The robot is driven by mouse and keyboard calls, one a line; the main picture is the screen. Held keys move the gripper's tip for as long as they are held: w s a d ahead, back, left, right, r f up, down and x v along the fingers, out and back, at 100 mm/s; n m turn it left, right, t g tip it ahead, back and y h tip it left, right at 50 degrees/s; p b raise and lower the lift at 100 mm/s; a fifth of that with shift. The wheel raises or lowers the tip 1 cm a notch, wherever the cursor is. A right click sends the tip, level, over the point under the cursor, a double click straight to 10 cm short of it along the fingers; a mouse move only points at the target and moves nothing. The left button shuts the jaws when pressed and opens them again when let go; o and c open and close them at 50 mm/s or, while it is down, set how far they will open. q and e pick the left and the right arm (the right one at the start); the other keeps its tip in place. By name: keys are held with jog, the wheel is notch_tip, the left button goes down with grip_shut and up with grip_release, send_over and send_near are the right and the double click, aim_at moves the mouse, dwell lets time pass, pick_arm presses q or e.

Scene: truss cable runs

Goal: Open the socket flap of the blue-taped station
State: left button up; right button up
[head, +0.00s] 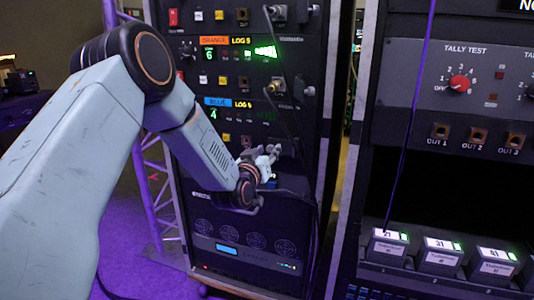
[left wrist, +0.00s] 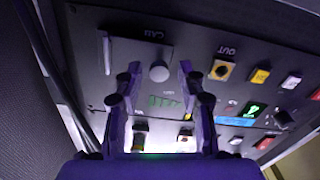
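The blue-taped station shows in the head view by its blue tape label (head: 228,102) reading BLUE, with a green 4 below it. In the left wrist view the blue tape (left wrist: 233,121) is at the lower right. A dark plate with a round grey knob (left wrist: 158,71), marked with upside-down lettering like CAM, looks like the socket flap and appears flat against the panel. My left gripper (head: 265,157) is in front of the lower right of this station, hiding part of it. In the left wrist view its fingers (left wrist: 147,58) are apart, either side of the knob, with nothing between them.
The orange-taped station (head: 214,41) is above, with cables (head: 283,112) hanging down the rack's right side. A yellow-ringed OUT socket (left wrist: 221,70) and several buttons lie right of the fingers. A second rack with a TALLY TEST panel (head: 470,75) stands to the right.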

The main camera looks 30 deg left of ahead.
pick_arm(q)
grip_shut()
